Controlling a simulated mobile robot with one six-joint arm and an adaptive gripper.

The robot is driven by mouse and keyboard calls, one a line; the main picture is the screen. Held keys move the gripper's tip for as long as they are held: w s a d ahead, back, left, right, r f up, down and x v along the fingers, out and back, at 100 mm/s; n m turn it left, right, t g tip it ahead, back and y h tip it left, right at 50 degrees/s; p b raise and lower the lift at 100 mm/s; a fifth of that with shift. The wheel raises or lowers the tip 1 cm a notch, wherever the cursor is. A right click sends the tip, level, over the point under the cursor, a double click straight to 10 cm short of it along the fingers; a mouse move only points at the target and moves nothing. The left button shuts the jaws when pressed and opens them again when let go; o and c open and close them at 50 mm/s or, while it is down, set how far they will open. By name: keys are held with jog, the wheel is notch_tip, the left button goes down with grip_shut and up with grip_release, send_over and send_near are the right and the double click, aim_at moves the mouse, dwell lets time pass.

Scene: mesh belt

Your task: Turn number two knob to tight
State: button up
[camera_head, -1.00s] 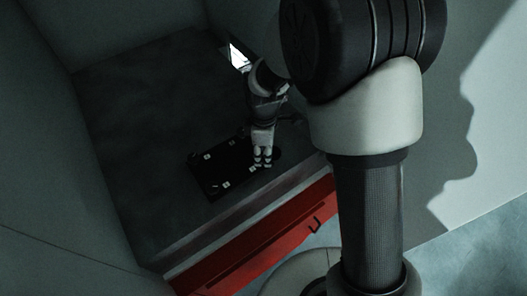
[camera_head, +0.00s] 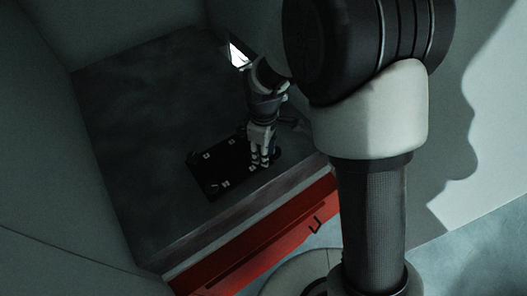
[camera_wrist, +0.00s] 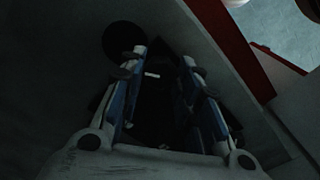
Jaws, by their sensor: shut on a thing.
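A dark panel (camera_head: 214,174) with small pale marks lies on the grey surface in the head view. My gripper (camera_head: 260,163) reaches down at its right end. In the wrist view my gripper (camera_wrist: 162,62) has its two fingers on either side of something dark, with a small white mark (camera_wrist: 152,74) showing between them. The fingers are shut on what seems to be a knob on the panel. The knob itself is mostly hidden and dark, and I cannot read its number or its setting.
A dark round thing (camera_wrist: 124,40) lies just beyond the left finger in the wrist view. A red strip (camera_head: 262,238) runs along the surface's front edge. Grey walls stand left and behind. The grey surface (camera_head: 150,120) left of the panel is clear.

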jog(key=m+b, duration=0.1)
jog(key=m, duration=0.5)
jog(key=shift+m, duration=0.3)
jog(key=m+b, duration=0.1)
jog(key=m, duration=0.5)
dwell(0.4)
jog(key=o, duration=1.1)
jog(key=shift+c, duration=0.2)
jog(key=shift+r, duration=0.1)
notch_tip(320, 180, up, 12)
